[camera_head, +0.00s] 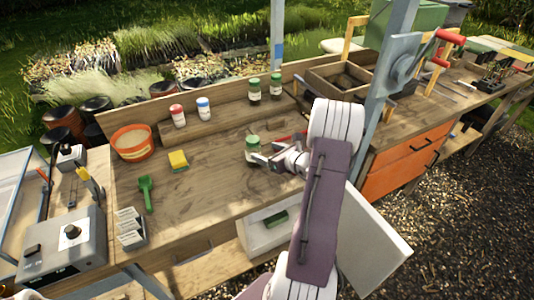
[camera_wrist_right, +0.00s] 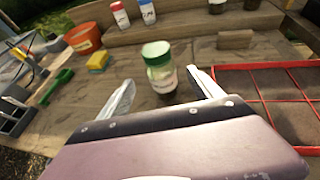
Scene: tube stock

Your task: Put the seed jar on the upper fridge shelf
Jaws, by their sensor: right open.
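A clear jar with a green lid and pale label, which I take as the seed jar (camera_head: 252,150), stands upright on the wooden bench. My right gripper (camera_head: 264,155) is open just to the right of it. In the right wrist view the jar (camera_wrist_right: 160,72) stands ahead between the two spread fingers, not gripped. A small white fridge (camera_head: 262,236) sits under the bench front, its door (camera_head: 372,238) swung open to the right. A green item (camera_head: 277,219) lies inside it; my arm hides part of the opening. My left gripper is not in view.
An orange pot (camera_head: 132,142), yellow sponge (camera_head: 178,160) and green scoop (camera_head: 146,193) lie left. A red-framed tray (camera_wrist_right: 265,95) lies right of the jar.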

